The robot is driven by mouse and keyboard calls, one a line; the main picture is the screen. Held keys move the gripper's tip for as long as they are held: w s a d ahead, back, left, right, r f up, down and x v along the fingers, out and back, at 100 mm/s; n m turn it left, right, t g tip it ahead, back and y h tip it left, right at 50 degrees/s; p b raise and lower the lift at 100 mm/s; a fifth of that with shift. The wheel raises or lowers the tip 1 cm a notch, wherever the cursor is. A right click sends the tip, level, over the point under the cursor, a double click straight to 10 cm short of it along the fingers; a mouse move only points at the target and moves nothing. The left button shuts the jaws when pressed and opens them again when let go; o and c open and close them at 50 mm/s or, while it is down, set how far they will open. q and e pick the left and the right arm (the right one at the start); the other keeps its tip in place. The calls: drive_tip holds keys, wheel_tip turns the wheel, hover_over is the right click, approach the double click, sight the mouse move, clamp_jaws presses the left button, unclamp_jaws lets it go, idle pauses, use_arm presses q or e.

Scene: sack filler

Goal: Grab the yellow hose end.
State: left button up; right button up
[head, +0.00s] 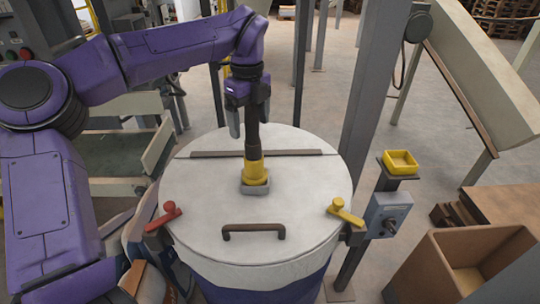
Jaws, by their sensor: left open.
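The yellow hose end (254,168) stands upright in a small grey seat (256,188) on the round white lid (194,190). A dark hose (252,138) rises from it towards my left gripper. My left gripper (248,122) is open and points down, above the yellow end. Its fingers show on either side of the dark hose's upper part. I cannot tell whether they touch it. The yellow end is below the fingertips and apart from them. My right gripper is out of view.
The lid has a dark handle (254,229) in front, a red clamp (165,214) at left and a yellow clamp (345,211) at right. A grey post (372,85), a yellow tray (401,162) and a switch box (388,214) stand at right. A brown box (408,276) sits front right.

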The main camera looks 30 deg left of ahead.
sight(253, 152)
use_arm(q)
drive_tip(key=f+p, duration=0.1)
drive_tip(key=f, duration=0.5)
drive_tip(key=f+p, duration=0.1)
drive_tip(key=f, duration=0.2)
drive_tip(key=shift+w+d+f+p, duration=0.15)
drive_tip(key=shift+d+p, duration=0.1)
drive_tip(key=shift+p, duration=0.1)
drive_tip(key=shift+f, duration=0.3)
drive_tip(key=c, duration=1.4)
clamp_jaws()
drive_tip(key=shift+r, duration=0.15)
